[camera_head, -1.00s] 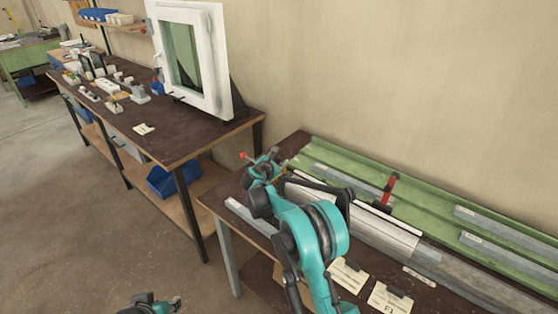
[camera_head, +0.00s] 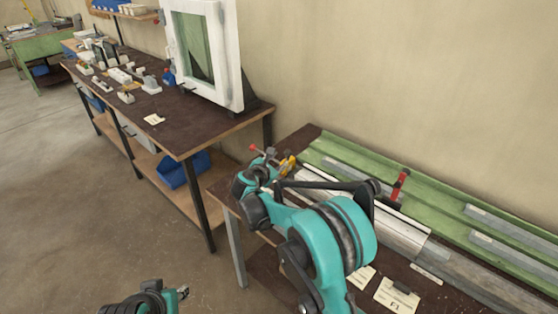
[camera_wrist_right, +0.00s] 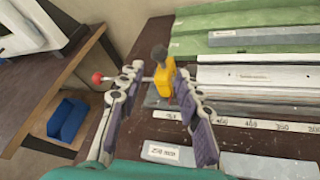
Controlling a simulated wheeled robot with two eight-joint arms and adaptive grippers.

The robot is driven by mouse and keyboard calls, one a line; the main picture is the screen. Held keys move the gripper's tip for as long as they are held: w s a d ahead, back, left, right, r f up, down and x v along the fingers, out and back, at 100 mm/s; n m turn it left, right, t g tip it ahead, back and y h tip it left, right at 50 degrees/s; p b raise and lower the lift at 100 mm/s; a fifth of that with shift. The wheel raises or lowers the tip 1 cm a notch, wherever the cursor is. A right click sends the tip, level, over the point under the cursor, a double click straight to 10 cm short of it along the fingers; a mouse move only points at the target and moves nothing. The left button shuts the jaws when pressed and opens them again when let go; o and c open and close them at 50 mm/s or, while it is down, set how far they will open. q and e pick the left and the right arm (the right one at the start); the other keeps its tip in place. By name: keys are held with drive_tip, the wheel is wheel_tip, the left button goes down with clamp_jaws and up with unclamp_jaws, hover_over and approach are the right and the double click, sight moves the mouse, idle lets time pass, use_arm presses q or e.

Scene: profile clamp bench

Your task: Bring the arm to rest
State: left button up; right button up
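My right gripper (camera_wrist_right: 158,90) is over the left end of the right bench, with its two fingers spread on either side of a yellow clamp (camera_wrist_right: 162,80). The clamp has a dark handle and a rod with a red knob (camera_wrist_right: 97,78) that sticks out to the left, past the left finger. I see no firm contact between fingers and clamp. In the head view the yellow clamp (camera_head: 288,165) shows just beyond the right gripper (camera_head: 268,168). My left gripper (camera_head: 182,292) is low at the bottom edge; its fingers are too small to judge.
A red clamp (camera_head: 400,185) stands on the white profile (camera_head: 395,226) beside green rails (camera_head: 450,200). A scale strip (camera_wrist_right: 235,122) and a labelled bar (camera_wrist_right: 240,160) lie nearer. The left bench (camera_head: 185,125) bears a window frame (camera_head: 238,55). Floor between left arm and benches is clear.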

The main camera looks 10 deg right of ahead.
drive_tip(key=s+d+r+m+g+y, duration=0.1)
drive_tip(key=s+d+r+m+g, duration=0.15)
drive_tip(key=s+m, duration=0.45)
drive_tip(key=s+d+r+m+g+y, duration=0.1)
drive_tip(key=s+d+r+m+y, duration=0.2)
drive_tip(key=s, duration=0.8)
drive_tip(key=s+f+m+y, duration=0.1)
drive_tip(key=s+f+m, duration=0.2)
drive_tip(key=s+m, duration=0.4)
drive_tip(key=s+a+f+m+g+y, duration=0.1)
drive_tip(key=s+m, duration=0.5)
drive_tip(key=s, duration=1.1)
wheel_tip(320, 180, down, 2)
drive_tip(key=shift+a+f+m+y, duration=0.1)
drive_tip(key=shift+a+m+y, duration=0.25)
drive_tip(key=shift+y, duration=0.45)
